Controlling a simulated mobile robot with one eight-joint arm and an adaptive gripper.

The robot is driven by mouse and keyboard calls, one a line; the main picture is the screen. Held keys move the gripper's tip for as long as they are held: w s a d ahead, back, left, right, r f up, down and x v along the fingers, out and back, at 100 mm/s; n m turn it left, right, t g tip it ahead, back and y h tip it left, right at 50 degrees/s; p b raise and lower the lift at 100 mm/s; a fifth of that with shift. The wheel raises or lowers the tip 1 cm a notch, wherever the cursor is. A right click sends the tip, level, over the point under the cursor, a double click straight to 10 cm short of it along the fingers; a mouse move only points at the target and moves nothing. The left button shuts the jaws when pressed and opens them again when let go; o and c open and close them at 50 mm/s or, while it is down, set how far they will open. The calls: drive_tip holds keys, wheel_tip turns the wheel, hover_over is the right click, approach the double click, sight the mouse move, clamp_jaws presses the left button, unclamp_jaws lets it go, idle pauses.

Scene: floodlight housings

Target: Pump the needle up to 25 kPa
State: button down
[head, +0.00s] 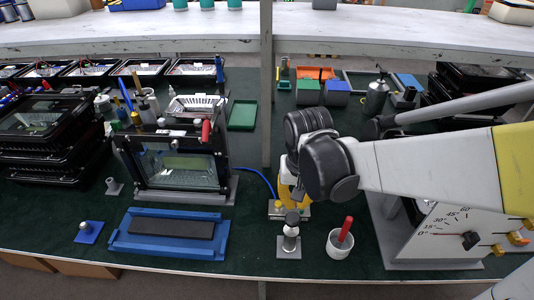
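My arm reaches in from the right, and its black joints cover the middle of the bench. My gripper (297,194) points down below them, largely hidden; I cannot tell whether its fingers are open or shut. Under it is a small pale base with brass fittings (277,206), mostly covered. A blue hose (258,177) runs from there to the black-framed glass housing (181,166) on the left. A black-topped metal plunger on a grey plate (290,236) stands just in front, apart from the gripper as far as I can see. No kPa scale or pressure needle is visible.
A white cup with a red-handled tool (341,243) stands right of the plunger. A grey panel (455,233) at right has a degree dial with a red pointer near 0. A blue tray with a dark pad (170,232) lies front left. Stacked black housings (45,140) stand far left.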

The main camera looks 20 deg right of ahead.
sight(293, 219)
drive_tip(key=shift+w+d+f+b, duration=0.1)
drive_tip(key=shift+w+f+b, duration=0.1)
drive_tip(key=shift+f+b, duration=1.4)
drive_tip(key=shift+w+f+b, duration=0.15)
drive_tip(key=shift+f+b, duration=1.15)
drive_tip(key=shift+f, duration=0.5)
